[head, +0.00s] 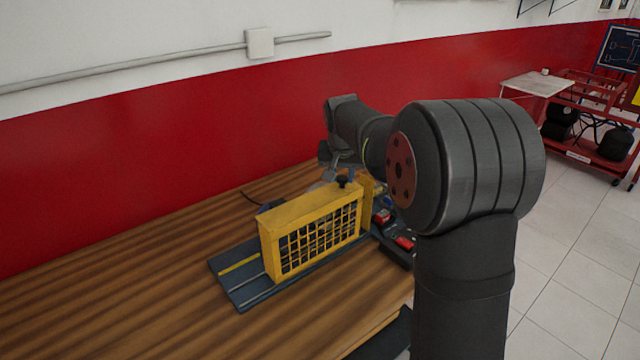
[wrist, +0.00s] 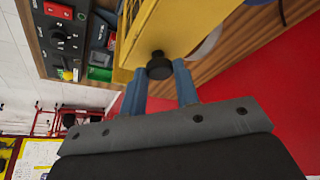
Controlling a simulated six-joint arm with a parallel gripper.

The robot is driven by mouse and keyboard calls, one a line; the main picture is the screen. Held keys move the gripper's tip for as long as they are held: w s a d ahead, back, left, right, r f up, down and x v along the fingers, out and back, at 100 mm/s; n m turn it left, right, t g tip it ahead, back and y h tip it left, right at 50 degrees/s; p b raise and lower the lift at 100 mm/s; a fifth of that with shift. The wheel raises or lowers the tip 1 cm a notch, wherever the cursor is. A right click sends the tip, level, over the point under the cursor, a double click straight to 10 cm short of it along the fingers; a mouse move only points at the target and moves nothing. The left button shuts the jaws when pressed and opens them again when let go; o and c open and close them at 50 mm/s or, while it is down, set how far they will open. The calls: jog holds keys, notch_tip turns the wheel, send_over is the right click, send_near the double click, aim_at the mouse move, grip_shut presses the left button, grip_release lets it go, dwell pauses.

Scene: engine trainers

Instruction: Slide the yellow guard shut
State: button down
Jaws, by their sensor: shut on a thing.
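The yellow guard (head: 312,230), a box with a mesh front, stands on a dark base plate (head: 240,290) with rails on the wooden bench. Bare rail shows to the left of the guard. A black knob (head: 342,181) sits on top of the guard near its right end. My gripper (head: 335,176) is at this knob. In the wrist view the knob (wrist: 159,66) lies between the two blue fingers of my gripper (wrist: 159,80), with the yellow guard (wrist: 165,28) just beyond. My gripper is shut on the knob. What the guard covers is mostly hidden.
A dark control panel (wrist: 62,38) with red, yellow and green parts lies beside the guard, partly hidden by my arm in the head view. The red and white wall is behind the bench (head: 120,290). The bench's left side is clear. A red cart (head: 590,125) stands far right.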

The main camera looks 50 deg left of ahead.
jog(key=w, duration=0.4)
jog(key=shift+r, duration=0.1)
jog(key=c, duration=1.1)
grip_release()
jog(key=shift+w, duration=0.2)
jog(key=shift+c, duration=0.2)
jog(key=shift+o, duration=0.3)
jog(key=shift+s, duration=0.1)
jog(key=shift+s, duration=0.1)
jog(key=v, duration=1.7)
jog(key=shift+r, duration=0.15)
jog(key=shift+d, duration=0.1)
send_near(353, 184)
jog(key=w+a+f, duration=0.2)
jog(key=f, duration=0.1)
jog(key=w+a+f, duration=0.1)
jog(key=shift+f, duration=0.3)
